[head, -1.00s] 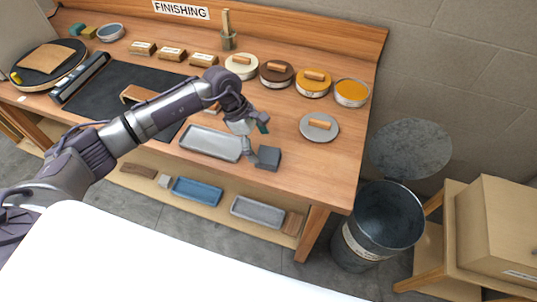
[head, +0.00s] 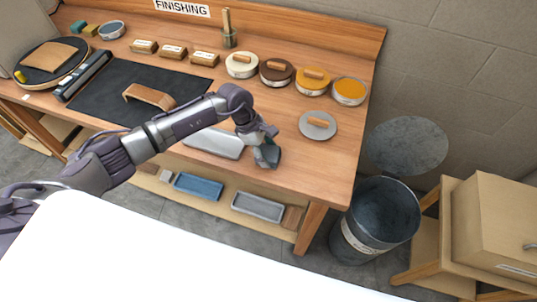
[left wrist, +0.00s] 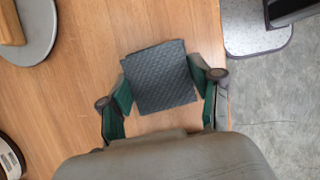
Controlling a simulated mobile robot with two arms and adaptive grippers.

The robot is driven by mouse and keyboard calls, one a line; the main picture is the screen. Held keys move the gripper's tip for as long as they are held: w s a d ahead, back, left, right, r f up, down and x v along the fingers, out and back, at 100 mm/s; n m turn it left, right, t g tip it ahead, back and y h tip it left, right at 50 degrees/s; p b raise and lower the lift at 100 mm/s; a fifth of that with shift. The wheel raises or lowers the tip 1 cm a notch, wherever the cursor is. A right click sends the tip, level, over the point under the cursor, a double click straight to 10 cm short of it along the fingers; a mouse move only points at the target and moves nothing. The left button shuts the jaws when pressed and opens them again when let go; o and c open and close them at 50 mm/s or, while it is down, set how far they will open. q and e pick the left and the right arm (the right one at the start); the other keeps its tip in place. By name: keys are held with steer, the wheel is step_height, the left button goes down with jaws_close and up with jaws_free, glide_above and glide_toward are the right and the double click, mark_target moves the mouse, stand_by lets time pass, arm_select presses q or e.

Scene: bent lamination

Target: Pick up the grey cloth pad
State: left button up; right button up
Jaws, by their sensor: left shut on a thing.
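The grey cloth pad (left wrist: 160,78) is a small dark grey quilted block on the wooden bench. In the left wrist view it sits between the two green-lined fingers of my left gripper (left wrist: 161,84), which is shut on it. In the head view my left gripper (head: 266,152) points down over the bench near the front edge, and its fingers hide most of the pad. I cannot tell whether the pad touches the bench. My right gripper is not in view.
A grey metal tray (head: 214,142) lies just left of the gripper, partly behind my arm. A grey disc with a wooden handle (head: 318,126) is to the right. Several round tins stand behind. A dark bin (head: 375,220) stands beyond the bench's right end.

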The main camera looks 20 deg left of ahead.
mark_target(274, 154)
arm_select(q)
steer(key=shift+r, duration=0.1)
steer(key=shift+w+r+b, duration=0.1)
steer(key=shift+r+b, duration=0.4)
steer(key=shift+r, duration=0.05)
steer(key=r+b, duration=0.1)
steer(key=r, duration=0.1)
steer(key=shift+d+r+b, duration=0.2)
steer(key=shift+r+b, duration=0.15)
steer(key=s+d+r+b, duration=0.3)
steer(key=d+r, duration=0.4)
steer(key=d, duration=0.4)
steer(key=shift+b, duration=0.6)
